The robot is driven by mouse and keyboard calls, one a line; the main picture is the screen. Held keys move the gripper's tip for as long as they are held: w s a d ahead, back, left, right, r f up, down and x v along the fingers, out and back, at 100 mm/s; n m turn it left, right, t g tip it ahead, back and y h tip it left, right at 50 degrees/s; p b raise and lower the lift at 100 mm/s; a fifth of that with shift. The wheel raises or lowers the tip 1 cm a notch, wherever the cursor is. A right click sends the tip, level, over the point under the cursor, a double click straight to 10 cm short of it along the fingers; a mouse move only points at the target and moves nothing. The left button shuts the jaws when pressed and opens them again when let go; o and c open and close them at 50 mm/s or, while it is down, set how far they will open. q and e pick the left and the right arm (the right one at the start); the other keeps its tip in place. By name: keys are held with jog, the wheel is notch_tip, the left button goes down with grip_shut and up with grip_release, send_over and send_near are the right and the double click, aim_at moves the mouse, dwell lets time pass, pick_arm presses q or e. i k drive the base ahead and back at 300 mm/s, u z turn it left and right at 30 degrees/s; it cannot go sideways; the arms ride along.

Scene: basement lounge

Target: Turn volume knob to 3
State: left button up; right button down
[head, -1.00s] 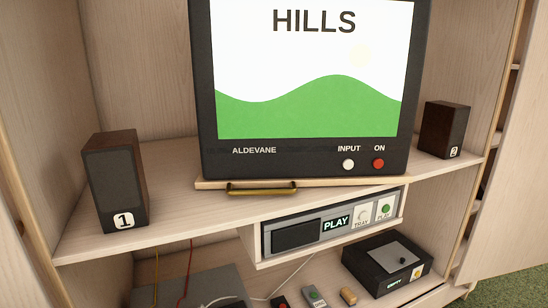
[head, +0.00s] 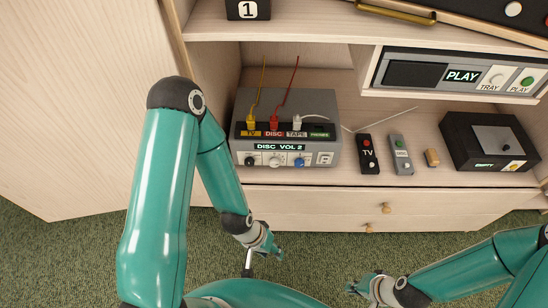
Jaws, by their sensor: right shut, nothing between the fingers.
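A grey amplifier (head: 288,104) stands on the cabinet's lower shelf. Its display (head: 277,147) reads "DISC VOL 2". Below the display are a black knob (head: 250,161), a pale knob (head: 274,161) and a blue knob (head: 299,161); their small markings are too small to read. My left gripper (head: 273,250) is below and in front of the amplifier, over the carpet and apart from the knobs; its fingers are too small to judge. My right gripper (head: 356,287) is shut and empty over the carpet, lower right of the amplifier.
Yellow, red and white plugs with cables sit on the amplifier's top front. Two remotes (head: 368,154) (head: 402,154), a small wooden piece (head: 432,157) and a black box (head: 489,141) stand to its right. Drawers (head: 320,208) lie below. The disc player (head: 460,75) is above right.

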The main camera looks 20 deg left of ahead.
aim_at(274, 162)
jog(key=u, duration=0.2)
jog(key=k, duration=1.45)
jog(key=u, duration=0.9)
jog(key=i, duration=1)
